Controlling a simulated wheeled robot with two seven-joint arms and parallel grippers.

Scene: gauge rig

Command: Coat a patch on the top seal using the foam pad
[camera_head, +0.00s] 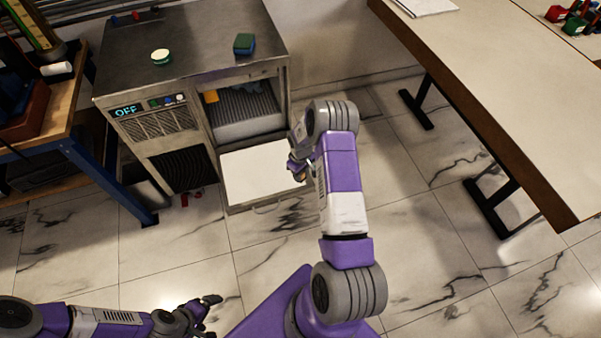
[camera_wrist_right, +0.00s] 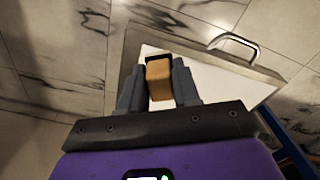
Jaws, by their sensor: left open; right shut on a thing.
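My right gripper (camera_head: 297,170) is shut on a tan block with a dark end, which looks like the foam pad (camera_wrist_right: 159,80). In the right wrist view the pad sits between both fingers, in front of the white inner face of the open door (camera_wrist_right: 205,82). In the head view the gripper is at the right edge of that door (camera_head: 262,172), and the pad is mostly hidden. The steel machine's opening (camera_head: 245,108) is uncovered above the door. The top seal cannot be told apart from the frame. My left gripper (camera_head: 207,309) is open and empty, low over the floor.
A small round tin (camera_head: 161,56) and a green and blue block (camera_head: 244,43) stand on the machine's top. An orange item (camera_head: 211,96) shows at the opening's upper left. A blue-legged bench (camera_head: 75,140) is left, a pale table (camera_head: 490,90) right.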

